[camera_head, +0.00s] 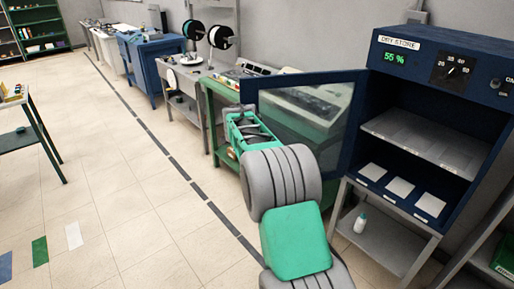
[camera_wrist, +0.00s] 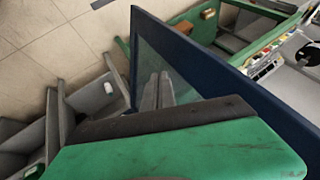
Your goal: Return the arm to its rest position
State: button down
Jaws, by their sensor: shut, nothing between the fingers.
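My arm rises from the bottom of the head view, its grey and green links in front of the open cabinet door. In the wrist view my gripper (camera_wrist: 157,90) shows as two grey fingers side by side, shut, with nothing between them. They are in front of the glass of the blue-framed door (camera_wrist: 216,60); I cannot tell whether they touch it. In the head view the fingers are not clearly visible. The dry store cabinet (camera_head: 470,55) stands at the right, its door (camera_head: 352,130) swung open to the left, its display reading 55 %.
White pads (camera_head: 400,187) lie in the cabinet's lower compartment. A small white bottle (camera_head: 360,223) stands on the stand shelf below. A green bench (camera_head: 228,97) and a blue cabinet (camera_head: 150,62) line the wall. The floor at the left (camera_head: 130,190) is open, with another table (camera_head: 30,130) at its edge.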

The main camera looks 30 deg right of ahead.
jog(key=s+a+f+b+v, duration=0.1)
jog(key=b+v, duration=0.1)
jog(key=v, duration=0.9)
jog(key=s+a+f+n+g+y, duration=0.1)
jog(key=s+a+f+n+g, duration=0.1)
jog(key=s+a+f+n, duration=0.35)
jog(key=s+a+f+n+g+y, duration=0.1)
jog(key=s+a+f+n+y, duration=0.1)
jog(key=s+f+n, duration=0.5)
jog(key=s+a+f+n+g+y, duration=0.1)
jog(key=s+a+f+n, duration=0.15)
jog(key=s+a, duration=0.4)
jog(key=s+a+f+n+y, duration=0.1)
jog(key=s+a+f+n, duration=0.2)
jog(key=s, duration=0.7)
jog(key=a+r+t, duration=0.2)
jog(key=a+r, duration=0.1)
jog(key=r, duration=0.2)
jog(key=shift+a+r, duration=0.25)
jog(key=shift+a, duration=0.1)
